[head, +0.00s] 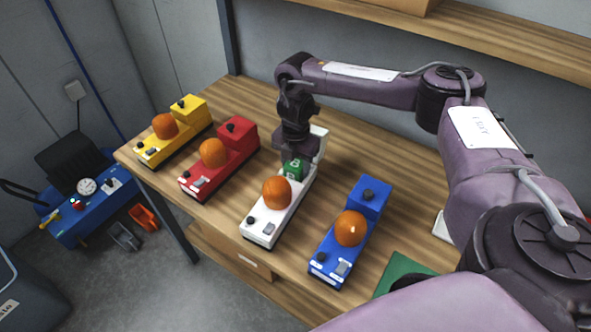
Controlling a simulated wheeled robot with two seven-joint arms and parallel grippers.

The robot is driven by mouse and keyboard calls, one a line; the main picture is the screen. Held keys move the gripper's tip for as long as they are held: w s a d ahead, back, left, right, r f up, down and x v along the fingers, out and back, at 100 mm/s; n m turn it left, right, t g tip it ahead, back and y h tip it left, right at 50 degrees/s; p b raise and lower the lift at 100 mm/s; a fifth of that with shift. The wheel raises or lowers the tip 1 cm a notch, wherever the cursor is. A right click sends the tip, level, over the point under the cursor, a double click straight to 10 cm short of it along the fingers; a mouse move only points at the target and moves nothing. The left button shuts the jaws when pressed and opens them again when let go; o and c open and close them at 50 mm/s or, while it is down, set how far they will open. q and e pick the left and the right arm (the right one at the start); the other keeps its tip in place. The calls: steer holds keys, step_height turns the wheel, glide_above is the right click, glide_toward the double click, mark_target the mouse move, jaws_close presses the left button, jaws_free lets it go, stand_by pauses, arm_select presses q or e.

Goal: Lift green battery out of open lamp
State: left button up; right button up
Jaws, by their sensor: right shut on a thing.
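The green battery (294,167) shows at the far part of the white lamp (273,228), just below my right gripper (294,156). My right gripper is shut on the green battery, pointing down from above. The white lamp has an orange dome (277,193) and a raised white part at its far end, partly hidden behind the gripper. I cannot tell whether the battery is still within the lamp's opening or just above it. My left gripper is not in view.
A yellow lamp (190,108) and a red lamp (238,133) stand to the left, a blue lamp (370,197) to the right. A green mat (404,274) lies at the table's right front. A shelf (480,42) runs above the back. Bare wood (237,97) shows behind the lamps.

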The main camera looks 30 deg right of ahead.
steer(key=shift+r, duration=0.5)
step_height(320, 180, up, 19)
steer(key=p, duration=0.3)
steer(key=shift+p, duration=0.4)
